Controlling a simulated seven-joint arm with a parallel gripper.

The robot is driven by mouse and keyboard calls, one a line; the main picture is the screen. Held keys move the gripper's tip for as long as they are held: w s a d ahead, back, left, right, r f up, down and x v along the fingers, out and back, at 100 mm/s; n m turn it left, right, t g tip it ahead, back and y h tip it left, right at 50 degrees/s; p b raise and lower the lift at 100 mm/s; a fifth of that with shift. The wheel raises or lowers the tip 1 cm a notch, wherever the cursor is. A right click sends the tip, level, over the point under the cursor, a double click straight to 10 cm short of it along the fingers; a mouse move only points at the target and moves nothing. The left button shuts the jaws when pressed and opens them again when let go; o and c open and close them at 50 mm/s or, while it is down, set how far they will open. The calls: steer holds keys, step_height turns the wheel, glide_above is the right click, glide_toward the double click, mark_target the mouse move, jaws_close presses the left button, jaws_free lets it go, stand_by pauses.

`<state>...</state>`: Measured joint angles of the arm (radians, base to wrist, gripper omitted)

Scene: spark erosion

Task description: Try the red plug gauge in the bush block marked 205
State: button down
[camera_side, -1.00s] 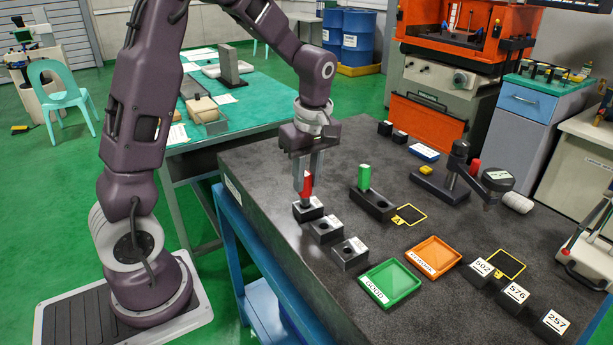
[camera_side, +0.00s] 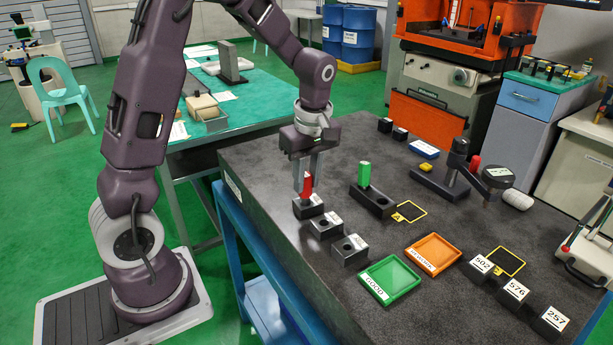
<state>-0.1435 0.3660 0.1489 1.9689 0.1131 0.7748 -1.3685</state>
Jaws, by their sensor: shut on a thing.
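My gripper (camera_side: 307,191) is shut on the red plug gauge (camera_side: 307,184), which is upright over the farthest of three dark bush blocks in a row. Its lower end meets the top of that block (camera_side: 309,208); how deep it sits in the bore is hidden by the fingers. The middle bush block (camera_side: 326,228) and the nearest bush block (camera_side: 350,252) have open bores. Their marks are too small to read, so I cannot tell which is 205. A green plug gauge (camera_side: 364,174) stands in a dark two-hole holder (camera_side: 374,202); the holder's other hole is empty.
A green tray (camera_side: 390,281) and an orange tray (camera_side: 432,254) lie empty to the right. Blocks marked 502 (camera_side: 481,266), 576 (camera_side: 513,292) and 257 (camera_side: 551,321) stand at the right front. A dial gauge stand (camera_side: 455,175) is farther back.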

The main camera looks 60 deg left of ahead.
steer(key=shift+f, duration=0.55)
stand_by(0.5)
steer(key=shift+r, duration=0.1)
stand_by(0.8)
steer(key=shift+r, duration=2.4)
